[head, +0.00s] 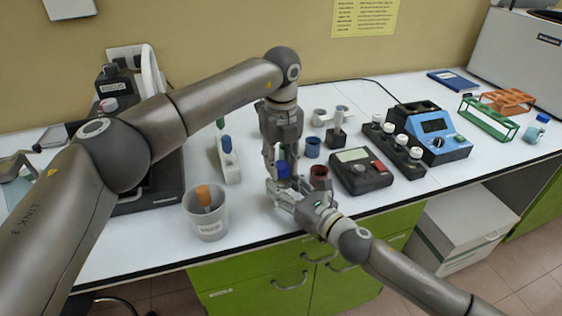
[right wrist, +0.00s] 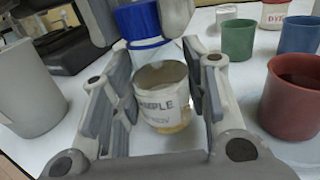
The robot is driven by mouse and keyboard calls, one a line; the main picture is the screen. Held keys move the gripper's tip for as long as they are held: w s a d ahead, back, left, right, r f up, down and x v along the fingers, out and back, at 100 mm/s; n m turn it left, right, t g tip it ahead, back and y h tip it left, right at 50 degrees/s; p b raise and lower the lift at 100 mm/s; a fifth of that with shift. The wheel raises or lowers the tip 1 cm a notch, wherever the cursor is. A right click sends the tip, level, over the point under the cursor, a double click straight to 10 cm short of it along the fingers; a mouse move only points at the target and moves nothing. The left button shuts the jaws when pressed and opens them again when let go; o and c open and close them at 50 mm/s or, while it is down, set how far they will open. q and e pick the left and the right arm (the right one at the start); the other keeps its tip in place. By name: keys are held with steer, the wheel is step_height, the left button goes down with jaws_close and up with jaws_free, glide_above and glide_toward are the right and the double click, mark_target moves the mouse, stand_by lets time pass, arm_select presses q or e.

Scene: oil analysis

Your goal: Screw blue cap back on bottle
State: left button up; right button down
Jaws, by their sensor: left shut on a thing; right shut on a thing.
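The blue cap (head: 283,170) is between the fingers of my left gripper (head: 280,158), which is shut on it and points down. In the right wrist view the cap (right wrist: 140,24) shows at the top, directly above the bottle, with a pale band under it. The bottle (right wrist: 162,108), pale with a "SAMPLE" label and some yellowish content low down, stands upright between the fingers of my right gripper (head: 285,190), which is shut on it. The bottle is mostly hidden in the head view.
A dark red cup (head: 320,174) stands close right of the grippers, with a blue cup (head: 313,147) behind it. A grey beaker (head: 207,217) stands to the left. A dark scale (head: 360,170) and a blue instrument (head: 432,128) are on the right. The table's front edge is near.

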arm_select(q)
steer(key=m, duration=1)
steer(key=shift+m, duration=0.4)
steer(key=m, duration=1)
steer(key=o, duration=1.1)
steer(key=shift+r, duration=2.2)
